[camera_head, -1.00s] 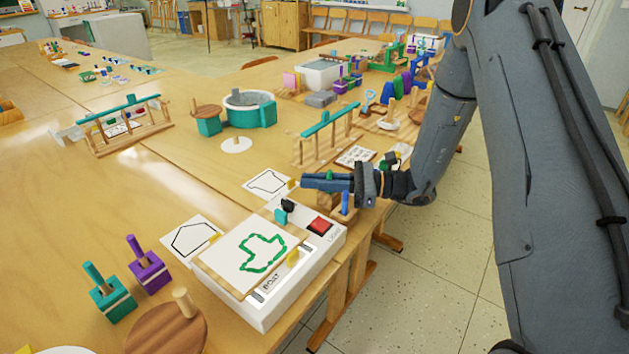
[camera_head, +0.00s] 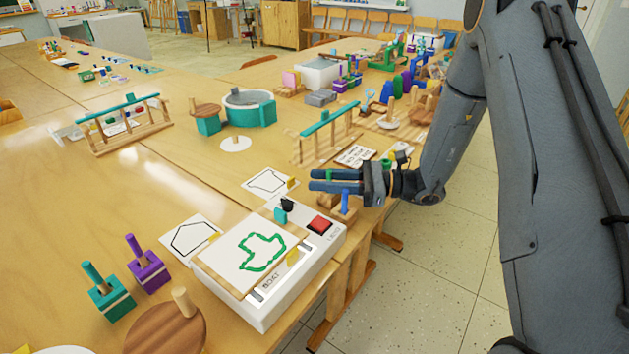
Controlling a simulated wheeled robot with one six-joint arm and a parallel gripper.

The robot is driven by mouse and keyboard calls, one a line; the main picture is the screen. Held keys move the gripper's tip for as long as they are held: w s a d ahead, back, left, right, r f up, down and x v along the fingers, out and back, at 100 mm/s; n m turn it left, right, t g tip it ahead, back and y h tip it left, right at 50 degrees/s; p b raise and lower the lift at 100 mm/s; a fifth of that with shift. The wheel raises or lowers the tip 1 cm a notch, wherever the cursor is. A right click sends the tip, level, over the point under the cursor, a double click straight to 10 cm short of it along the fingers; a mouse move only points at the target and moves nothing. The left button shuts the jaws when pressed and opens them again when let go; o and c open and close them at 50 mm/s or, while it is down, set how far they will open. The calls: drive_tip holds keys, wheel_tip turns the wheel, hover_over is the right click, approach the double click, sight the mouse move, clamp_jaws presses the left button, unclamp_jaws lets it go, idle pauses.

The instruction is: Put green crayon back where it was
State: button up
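My gripper (camera_head: 337,181) is level above the right edge of the near table, its two fingers pointing left with a gap between them. A small part of the green crayon (camera_head: 330,175) shows at the fingers; the rest is hidden by them. A blue crayon (camera_head: 345,203) stands upright in a small wooden holder (camera_head: 349,213) just below the fingers. Whether the green crayon sits fully in the holder cannot be told.
A white light box (camera_head: 264,315) with a green boat drawing (camera_head: 262,252) and a red button (camera_head: 319,225) is in front of the holder. A wooden rack (camera_head: 328,135) with a teal bar stands behind. Outline cards (camera_head: 192,238) and peg blocks lie left. Bare tabletop is at far left.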

drive_tip(key=d, duration=0.6)
drive_tip(key=s+d+b, duration=0.1)
drive_tip(key=d, duration=0.3)
drive_tip(key=shift+s, duration=0.1)
drive_tip(key=shift+a, duration=0.1)
